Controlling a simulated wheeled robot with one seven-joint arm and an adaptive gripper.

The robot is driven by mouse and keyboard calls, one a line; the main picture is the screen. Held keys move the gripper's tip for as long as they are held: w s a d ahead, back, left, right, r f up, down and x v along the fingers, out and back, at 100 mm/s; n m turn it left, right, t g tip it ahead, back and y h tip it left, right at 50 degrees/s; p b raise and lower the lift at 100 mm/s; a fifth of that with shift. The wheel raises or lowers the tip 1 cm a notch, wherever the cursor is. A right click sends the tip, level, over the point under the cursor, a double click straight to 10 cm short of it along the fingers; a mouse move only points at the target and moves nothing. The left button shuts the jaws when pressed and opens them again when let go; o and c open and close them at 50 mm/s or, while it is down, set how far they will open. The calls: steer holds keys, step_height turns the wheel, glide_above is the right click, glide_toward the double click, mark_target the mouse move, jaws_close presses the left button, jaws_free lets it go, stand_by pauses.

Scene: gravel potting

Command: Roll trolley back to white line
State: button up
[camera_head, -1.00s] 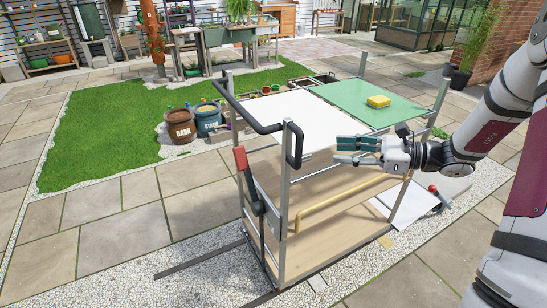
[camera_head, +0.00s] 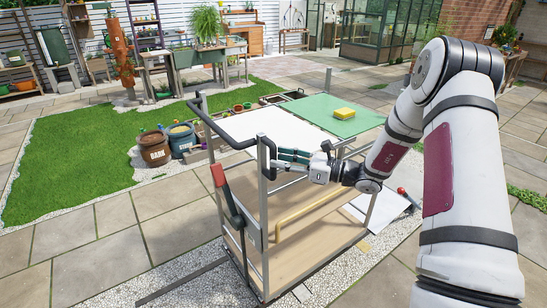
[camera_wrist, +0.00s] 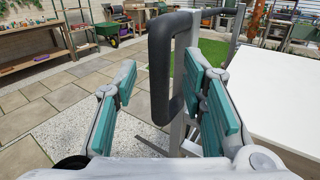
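The trolley (camera_head: 262,215) stands upright in the middle of the head view, with a wooden lower deck, a metal frame and a black push handle (camera_head: 236,138). A red-gripped lever (camera_head: 218,176) is on its near end. My gripper (camera_head: 283,160) is beside the handle's right-hand end. In the wrist view, my gripper's teal fingers (camera_wrist: 165,75) are spread, with the black handle loop (camera_wrist: 158,75) showing between them. I cannot tell how deep the loop sits between the fingers; neither finger is visibly pressed on it. I cannot make out a white line.
A dark rail (camera_head: 180,282) lies on the gravel strip. Two pots (camera_head: 155,152) stand beside the lawn. Paving at left is clear.

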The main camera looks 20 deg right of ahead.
mark_target(273, 157)
steer(key=shift+x, duration=1.6)
jaws_close()
